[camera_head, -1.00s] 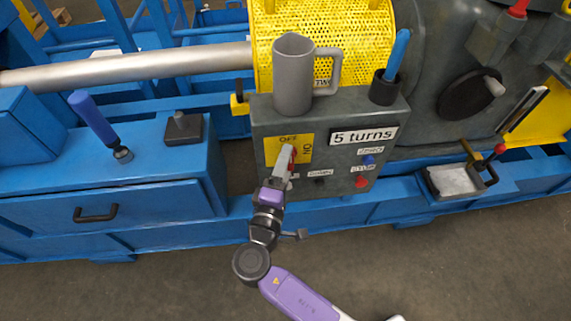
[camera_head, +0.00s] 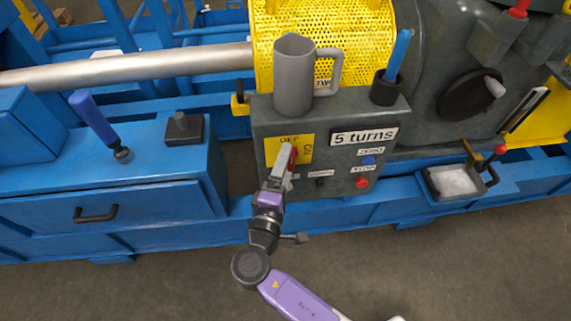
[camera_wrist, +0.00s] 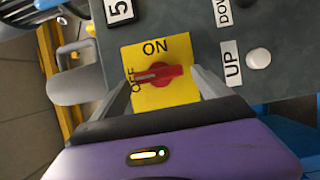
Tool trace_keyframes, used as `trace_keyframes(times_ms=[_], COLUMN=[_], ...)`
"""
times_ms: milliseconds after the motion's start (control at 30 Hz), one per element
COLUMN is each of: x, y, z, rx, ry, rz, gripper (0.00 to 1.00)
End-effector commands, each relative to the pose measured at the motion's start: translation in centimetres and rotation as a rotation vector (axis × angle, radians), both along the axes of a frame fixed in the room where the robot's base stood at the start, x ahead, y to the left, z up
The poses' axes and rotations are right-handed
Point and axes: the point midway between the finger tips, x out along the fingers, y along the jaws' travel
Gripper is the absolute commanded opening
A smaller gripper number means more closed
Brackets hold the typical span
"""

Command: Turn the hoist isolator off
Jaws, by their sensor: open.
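The hoist isolator is a red rotary knob (camera_wrist: 160,73) on a yellow plate (camera_head: 302,141) marked OFF and ON, on the grey control box. In the wrist view its handle lies level, with the pale pointer mark at the left end toward OFF; ON is above it. My gripper (camera_head: 284,163) is in front of the plate and partly covers the knob in the head view. In the wrist view its fingers are open, one on each side of the knob, with gaps between them and it.
The control box (camera_head: 262,112) also carries a "5 turns" display (camera_head: 364,136) and several push buttons right of the plate. A grey jug (camera_head: 293,80) and a black cup (camera_head: 384,91) with a blue-handled tool stand on top. Open floor lies in front.

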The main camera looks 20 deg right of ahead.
Motion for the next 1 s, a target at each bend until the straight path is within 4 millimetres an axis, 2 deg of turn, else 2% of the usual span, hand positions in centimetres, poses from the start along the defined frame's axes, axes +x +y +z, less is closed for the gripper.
trace_keyframes(times_ms=[300, 467, 1000], x=[-3.8, -5.1, -5.5], y=[3.3, 4.4, 4.7], z=[-0.1, -0.1, -0.1], rx=[0.000, 0.000, 0.000], ry=[0.001, 0.000, 0.000], rz=[0.005, 0.003, 0.002], gripper=[0.87, 0.87, 0.87])
